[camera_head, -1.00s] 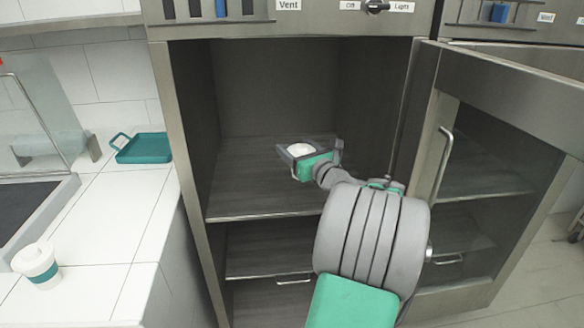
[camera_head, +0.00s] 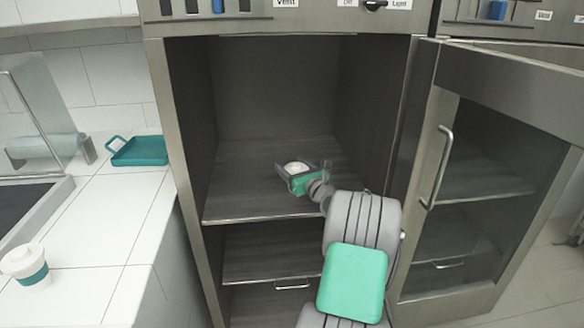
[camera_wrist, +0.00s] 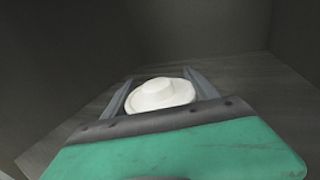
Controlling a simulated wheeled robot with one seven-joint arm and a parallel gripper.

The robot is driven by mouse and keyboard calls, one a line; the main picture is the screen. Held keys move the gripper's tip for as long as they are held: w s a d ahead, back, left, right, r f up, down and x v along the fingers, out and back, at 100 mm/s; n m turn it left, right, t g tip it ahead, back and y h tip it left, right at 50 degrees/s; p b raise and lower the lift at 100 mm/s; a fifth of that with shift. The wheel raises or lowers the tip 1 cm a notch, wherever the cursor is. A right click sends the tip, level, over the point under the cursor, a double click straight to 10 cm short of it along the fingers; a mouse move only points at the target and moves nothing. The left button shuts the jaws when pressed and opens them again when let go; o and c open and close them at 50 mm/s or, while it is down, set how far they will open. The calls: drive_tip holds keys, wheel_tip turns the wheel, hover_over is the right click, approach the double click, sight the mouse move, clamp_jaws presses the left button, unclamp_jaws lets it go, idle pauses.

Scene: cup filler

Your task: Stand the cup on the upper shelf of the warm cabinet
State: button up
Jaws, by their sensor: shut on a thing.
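My gripper (camera_head: 296,172) is inside the warm cabinet (camera_head: 180,130), just over the upper shelf (camera_head: 240,205). It is shut on a cup with a white lid (camera_head: 296,167). In the wrist view the white lid (camera_wrist: 160,94) shows between the two grey fingers, with the shelf around it. The cup looks upright. Its lower part is hidden by my gripper, so I cannot tell whether its base touches the shelf. The cabinet door (camera_head: 500,110) stands open to the right.
A second white cup with a teal band (camera_head: 27,265) stands on the left counter (camera_head: 95,245). A teal tray (camera_head: 140,151) lies farther back there. A lower shelf (camera_head: 260,256) is below. The upper shelf is otherwise bare.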

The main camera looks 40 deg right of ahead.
drive_tip(key=o, duration=1.5)
drive_tip(key=shift+f, duration=0.1)
drive_tip(key=shift+s, duration=0.25)
drive_tip(key=p+v, duration=0.1)
drive_tip(key=v, duration=1)
drive_tip(key=shift+s+a, duration=0.1)
drive_tip(key=shift+s, duration=0.15)
